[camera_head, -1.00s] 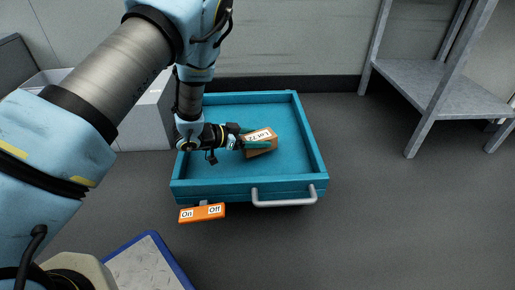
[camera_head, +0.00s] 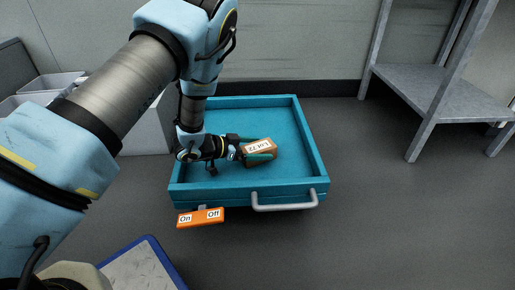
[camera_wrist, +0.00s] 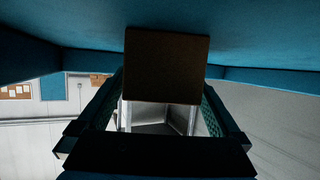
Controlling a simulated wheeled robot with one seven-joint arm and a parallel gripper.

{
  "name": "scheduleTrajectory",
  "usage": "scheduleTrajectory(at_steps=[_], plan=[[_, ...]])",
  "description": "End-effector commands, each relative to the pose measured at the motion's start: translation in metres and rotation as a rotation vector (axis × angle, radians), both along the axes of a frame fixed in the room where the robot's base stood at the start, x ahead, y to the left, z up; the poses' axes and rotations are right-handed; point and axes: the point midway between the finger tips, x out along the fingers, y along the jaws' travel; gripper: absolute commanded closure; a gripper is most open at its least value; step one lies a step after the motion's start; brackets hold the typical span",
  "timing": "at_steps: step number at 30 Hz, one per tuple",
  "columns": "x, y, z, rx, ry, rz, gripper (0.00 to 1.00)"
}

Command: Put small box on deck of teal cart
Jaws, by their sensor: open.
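The small box (camera_head: 260,148) is brown with a white label on top, and it sits on the deck of the teal cart (camera_head: 290,165). My gripper (camera_head: 257,149) reaches in from the left, low over the deck, with its jaws open and one finger on either side of the box. In the wrist view the box (camera_wrist: 166,66) shows as a dark brown face between the open fingers, against the teal deck. I cannot tell whether a finger still touches it.
The cart has raised teal rims, a grey handle (camera_head: 284,206) and an orange On/Off pedal (camera_head: 200,217) at the front. Grey bins (camera_head: 52,84) stand behind at the left. A metal shelf (camera_head: 425,85) stands at the right. A blue-edged platform (camera_head: 140,265) lies in front. Floor at the right is clear.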

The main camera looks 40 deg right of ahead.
Motion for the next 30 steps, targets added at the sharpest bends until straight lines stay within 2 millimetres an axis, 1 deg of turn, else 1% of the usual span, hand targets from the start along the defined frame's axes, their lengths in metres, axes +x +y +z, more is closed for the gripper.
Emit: scheduleTrajectory(at_steps=[3, 5, 12, 15, 18, 21, 27, 29, 30], plan=[[0.0, 0.001, 0.005, 0.0, -0.001, 0.0, 0.0], [0.003, 0.008, 0.009, 0.001, 0.0, 0.004, 0.0], [0.014, 0.043, 0.026, 0.001, 0.001, 0.004, 0.0], [0.018, 0.055, 0.03, 0.002, 0.0, 0.004, 0.0], [0.019, 0.063, 0.032, 0.002, 0.0, 0.0, 0.0], [0.02, 0.066, 0.032, 0.001, 0.0, 0.0, 0.0], [0.021, 0.067, 0.032, 0.001, -0.002, 0.001, 0.0], [0.025, 0.067, 0.034, 0.004, -0.008, 0.015, 0.0], [0.032, 0.068, 0.036, 0.009, -0.016, 0.035, 0.0]])
